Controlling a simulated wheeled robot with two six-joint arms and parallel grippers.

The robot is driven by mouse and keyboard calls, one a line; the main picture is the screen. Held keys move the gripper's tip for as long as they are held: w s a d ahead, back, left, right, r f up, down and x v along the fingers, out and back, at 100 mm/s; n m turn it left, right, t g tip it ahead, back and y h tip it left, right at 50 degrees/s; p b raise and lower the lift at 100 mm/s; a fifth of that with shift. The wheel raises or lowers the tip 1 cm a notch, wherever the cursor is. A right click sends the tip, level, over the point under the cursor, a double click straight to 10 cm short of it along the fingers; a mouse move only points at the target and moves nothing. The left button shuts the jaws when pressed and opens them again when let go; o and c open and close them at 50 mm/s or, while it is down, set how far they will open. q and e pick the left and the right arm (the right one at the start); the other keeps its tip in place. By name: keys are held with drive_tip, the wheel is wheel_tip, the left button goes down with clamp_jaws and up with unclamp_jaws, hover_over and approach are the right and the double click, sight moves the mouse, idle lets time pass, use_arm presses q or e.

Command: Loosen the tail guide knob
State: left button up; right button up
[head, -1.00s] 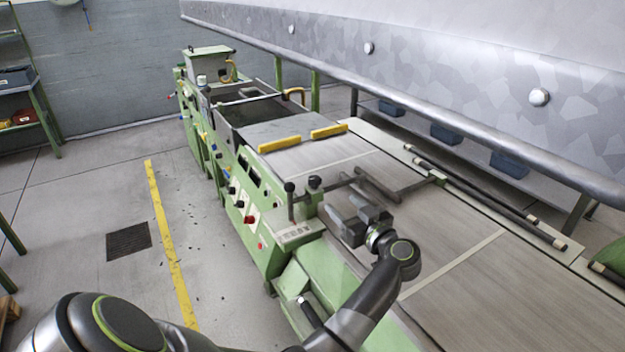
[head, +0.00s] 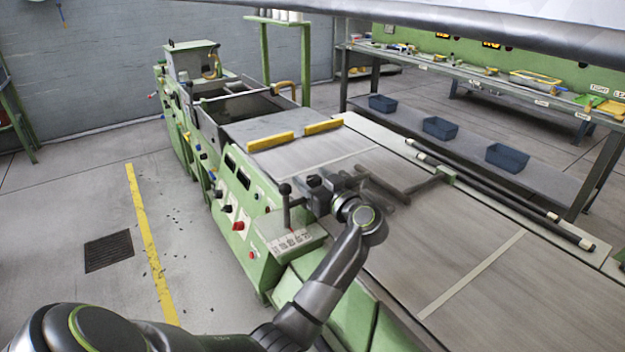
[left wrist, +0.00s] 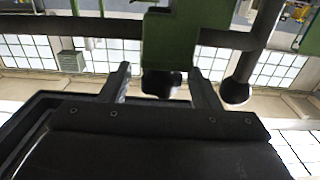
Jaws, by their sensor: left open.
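The black lobed tail guide knob (left wrist: 160,83) shows in the left wrist view on a green block (left wrist: 170,40). My left gripper (left wrist: 162,88) is open, with one finger on each side of the knob and visible gaps to it. In the head view my left gripper (head: 318,188) is over the near side of the machine by the guide bar and hides the knob. A black ball-ended lever (head: 285,190) stands just left of the gripper; its ball (left wrist: 236,92) shows right of the fingers in the left wrist view. My right gripper is not in view.
The green machine's belt bed (head: 450,235) extends right of the gripper, with a dark guide bar (head: 405,188) above it. A control panel with knobs and a red button (head: 238,225) faces the aisle. Blue bins (head: 440,128) sit on a shelf behind.

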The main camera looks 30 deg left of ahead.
use_arm(q)
drive_tip(key=shift+c, duration=1.1)
drive_tip(key=c, duration=0.8)
drive_tip(key=shift+o, duration=0.2)
drive_tip(key=shift+r+n+g+y+p, duration=0.2)
drive_tip(key=shift+n+g+y+p, duration=0.2)
drive_tip(key=shift+n+g+p, duration=0.55)
drive_tip(key=n+g, duration=0.1)
drive_tip(key=g, duration=0.2)
drive_tip(key=shift+f+y+p, duration=0.1)
drive_tip(key=shift+y+p, duration=0.2)
drive_tip(key=n+g+b, duration=0.1)
drive_tip(key=n+g, duration=0.1)
drive_tip(key=g, duration=0.1)
drive_tip(key=shift+f, duration=0.2)
drive_tip(key=shift+n+g+b, duration=1.25)
drive_tip(key=shift+g, duration=0.5)
